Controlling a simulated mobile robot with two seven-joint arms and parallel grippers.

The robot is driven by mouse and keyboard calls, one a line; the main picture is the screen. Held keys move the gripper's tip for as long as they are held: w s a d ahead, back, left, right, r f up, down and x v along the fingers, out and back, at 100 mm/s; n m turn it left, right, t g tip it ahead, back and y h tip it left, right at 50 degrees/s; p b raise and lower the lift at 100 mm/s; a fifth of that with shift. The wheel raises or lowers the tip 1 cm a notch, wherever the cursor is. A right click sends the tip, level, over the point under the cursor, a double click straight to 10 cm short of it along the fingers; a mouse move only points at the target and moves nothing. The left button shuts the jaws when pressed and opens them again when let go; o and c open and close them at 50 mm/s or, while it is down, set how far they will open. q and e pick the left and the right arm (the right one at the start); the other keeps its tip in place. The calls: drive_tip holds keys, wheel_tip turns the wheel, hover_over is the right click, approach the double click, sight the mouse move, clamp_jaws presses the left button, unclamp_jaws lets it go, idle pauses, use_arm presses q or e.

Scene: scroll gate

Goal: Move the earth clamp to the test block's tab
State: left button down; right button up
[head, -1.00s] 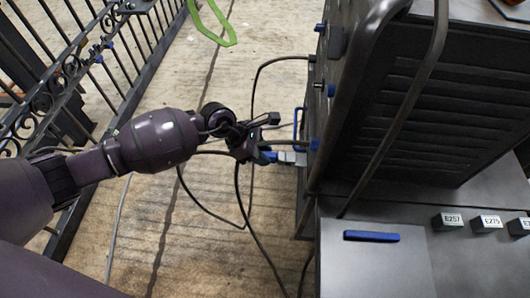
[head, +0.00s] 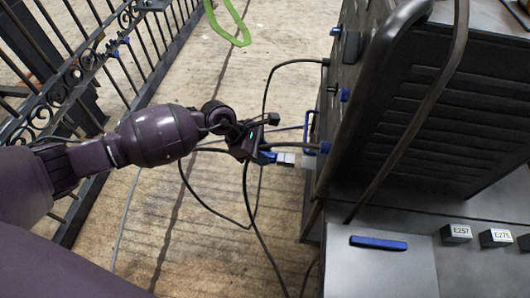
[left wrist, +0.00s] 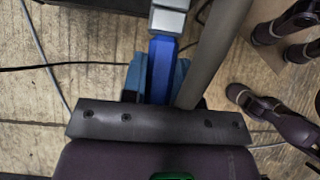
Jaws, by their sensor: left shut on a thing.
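My left gripper (head: 262,155) is shut on a blue-handled piece with a pale grey end (head: 285,158), which looks like the earth clamp. The grey end points right, toward the front of the dark machine, and lies close to it; I cannot tell if they touch. In the left wrist view the blue handle (left wrist: 160,70) runs up from between the fingers to the grey end (left wrist: 168,18). I cannot make out the test block or its tab for certain. My right gripper is not in view.
The dark louvred machine (head: 440,110) fills the right, with a blue bracket (head: 308,128) on its front. Black cables (head: 247,200) hang and loop near my gripper. A scrolled iron gate (head: 90,60) stands left. A green loop (head: 236,30) is at the top. Labelled blocks (head: 456,233) sit lower right.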

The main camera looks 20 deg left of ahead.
use_arm(q)
drive_tip(key=shift+s+a+r, duration=0.1)
drive_tip(key=shift+s+a, duration=0.1)
drive_tip(key=shift+a, duration=0.7)
drive_tip(key=shift+a, duration=0.35)
drive_tip(key=shift+s+a, duration=0.15)
drive_tip(key=shift+a, duration=0.2)
drive_tip(key=shift+a, duration=0.35)
drive_tip(key=shift+s+a, duration=0.1)
drive_tip(key=shift+s, duration=0.1)
idle(1.0)
